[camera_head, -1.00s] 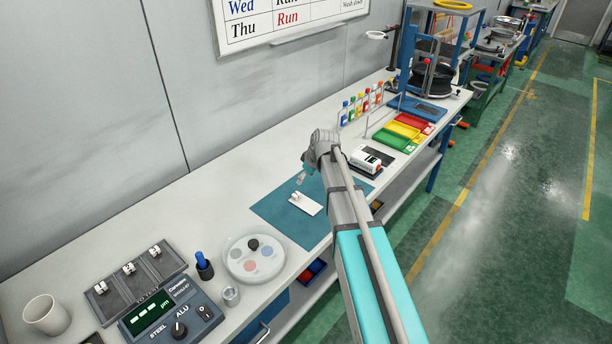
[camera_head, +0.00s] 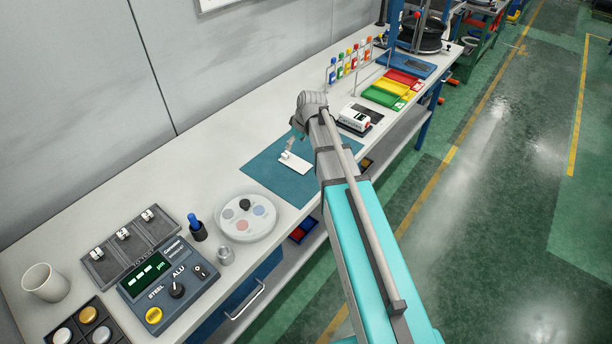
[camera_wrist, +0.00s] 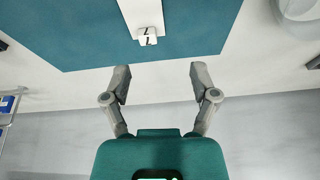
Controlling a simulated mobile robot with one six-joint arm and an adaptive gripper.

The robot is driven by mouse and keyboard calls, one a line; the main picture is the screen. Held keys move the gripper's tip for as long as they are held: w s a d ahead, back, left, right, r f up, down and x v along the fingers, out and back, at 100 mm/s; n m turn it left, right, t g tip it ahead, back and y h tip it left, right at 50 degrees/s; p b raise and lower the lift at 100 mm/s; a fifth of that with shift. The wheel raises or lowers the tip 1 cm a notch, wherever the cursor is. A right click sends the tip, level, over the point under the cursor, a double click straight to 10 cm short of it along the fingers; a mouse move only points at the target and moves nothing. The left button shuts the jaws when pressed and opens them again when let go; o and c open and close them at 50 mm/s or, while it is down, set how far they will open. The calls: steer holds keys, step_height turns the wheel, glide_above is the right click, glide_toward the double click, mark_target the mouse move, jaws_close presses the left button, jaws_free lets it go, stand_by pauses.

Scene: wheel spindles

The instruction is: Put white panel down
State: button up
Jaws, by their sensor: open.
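The white panel (camera_head: 297,164) lies flat on the blue mat (camera_head: 265,172) on the bench. A small white block with dark marks (camera_wrist: 148,37) sits at the panel's near end in the wrist view, and the panel (camera_wrist: 142,12) runs out of the top of that picture. My gripper (camera_wrist: 158,76) is open and empty, its two fingers apart. In the wrist view the fingertips lie just short of the block, by the mat's edge. In the head view my gripper (camera_head: 295,142) is close by the panel's block end; its height above the mat is unclear.
A white device with a display (camera_head: 355,117) stands right of the mat. A round palette (camera_head: 246,219) and a gauge box (camera_head: 168,277) stand left. Colour-topped bottles (camera_head: 350,62) and coloured trays (camera_head: 393,90) are further back. The bench strip behind the mat is clear.

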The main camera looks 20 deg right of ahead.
steer(key=s+m+g+h, duration=0.1)
steer(key=s+m, duration=0.2)
steer(key=s, duration=0.8)
steer(key=s+a+f+m+g+h, duration=0.1)
steer(key=s+m+g, duration=0.1)
steer(key=s, duration=0.9)
steer(key=shift+s+a+m, duration=0.2)
steer(key=shift+a+m, duration=0.1)
steer(key=shift+m, duration=0.4)
